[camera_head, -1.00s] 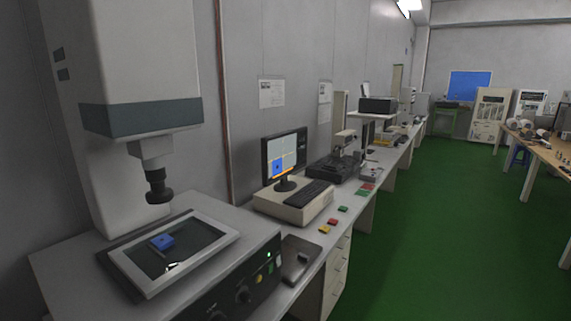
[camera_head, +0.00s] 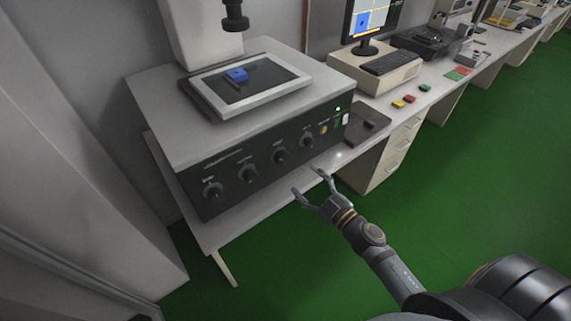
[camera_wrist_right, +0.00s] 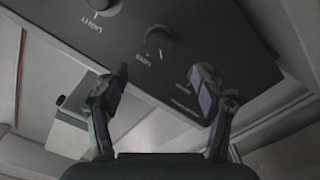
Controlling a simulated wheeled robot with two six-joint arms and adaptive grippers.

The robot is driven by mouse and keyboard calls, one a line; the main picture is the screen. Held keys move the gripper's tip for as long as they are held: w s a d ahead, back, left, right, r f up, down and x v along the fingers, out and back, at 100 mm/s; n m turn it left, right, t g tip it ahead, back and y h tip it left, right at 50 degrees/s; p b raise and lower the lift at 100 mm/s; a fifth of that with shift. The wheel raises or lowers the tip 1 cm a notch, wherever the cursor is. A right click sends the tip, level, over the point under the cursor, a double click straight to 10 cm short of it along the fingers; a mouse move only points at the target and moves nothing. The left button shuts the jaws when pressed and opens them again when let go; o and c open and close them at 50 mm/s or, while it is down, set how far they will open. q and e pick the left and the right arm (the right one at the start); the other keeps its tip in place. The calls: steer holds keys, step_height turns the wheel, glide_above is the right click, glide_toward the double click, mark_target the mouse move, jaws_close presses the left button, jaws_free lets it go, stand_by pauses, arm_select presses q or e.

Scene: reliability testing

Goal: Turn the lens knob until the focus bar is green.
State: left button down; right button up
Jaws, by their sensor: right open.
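A row of several dark knobs lines the front panel (camera_head: 262,161) of the measuring microscope; the rightmost round knob (camera_head: 307,140) is nearest my gripper. My right gripper (camera_head: 307,181) is open and empty, apart from the panel, below and in front of that knob. In the right wrist view, a knob (camera_wrist_right: 158,40) lies ahead between the open fingers (camera_wrist_right: 158,72), with another knob (camera_wrist_right: 103,7) to its left. The labels are too small to tell surely which is the lens knob. The monitor (camera_head: 366,18) shows a blue patch with orange at its lower edge; no green bar is visible. My left gripper is out of view.
A blue block (camera_head: 236,75) lies on the glass stage under the lens barrel (camera_head: 234,16). A dark tray (camera_head: 366,127) sits on the bench right of the panel. Red, yellow and green pieces lie behind it. Green floor (camera_head: 450,190) is open on the right.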

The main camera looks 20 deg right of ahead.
mark_target(284, 160)
steer(key=p+x, duration=0.3)
steer(key=x, duration=0.7)
steer(key=shift+w+a, duration=0.1)
steer(key=shift+w, duration=0.15)
